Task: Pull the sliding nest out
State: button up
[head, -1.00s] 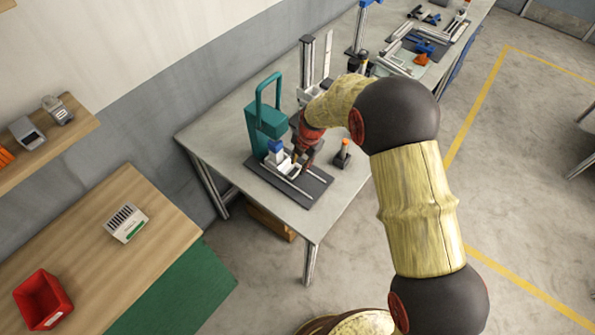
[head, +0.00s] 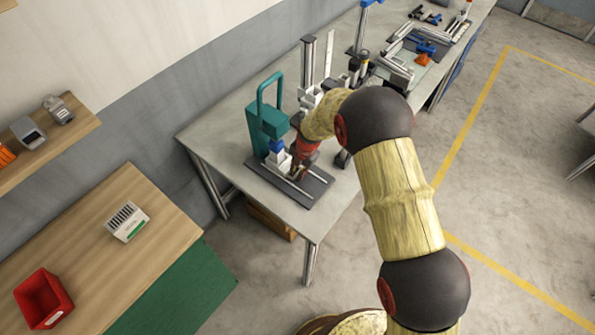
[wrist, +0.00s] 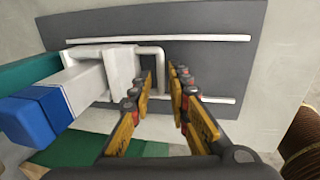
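The teal press (head: 262,125) stands on a dark base plate (head: 314,187) with two pale rails. The white sliding nest (wrist: 119,68) sits between the rails beside the press, under its blue-ended white ram (wrist: 42,112). A thin white loop handle (wrist: 152,46) sticks out from the nest. My gripper (wrist: 161,68) is open, with its two fingers on either side of the handle's outer bar. I cannot tell whether either finger touches the bar. In the head view, my gripper (head: 298,172) is low over the plate, and my wrist partly hides the nest.
The grey workbench (head: 220,130) carries other fixtures behind my arm. A small dark stand (head: 342,159) is close to the right of my wrist, partly hidden. A wooden table with a red bin (head: 43,299) is at the left. The bench front is clear.

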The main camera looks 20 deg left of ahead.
grip_shut()
jog(key=shift+s+f, duration=0.15)
jog(key=shift+s, duration=0.05)
dwell(0.7)
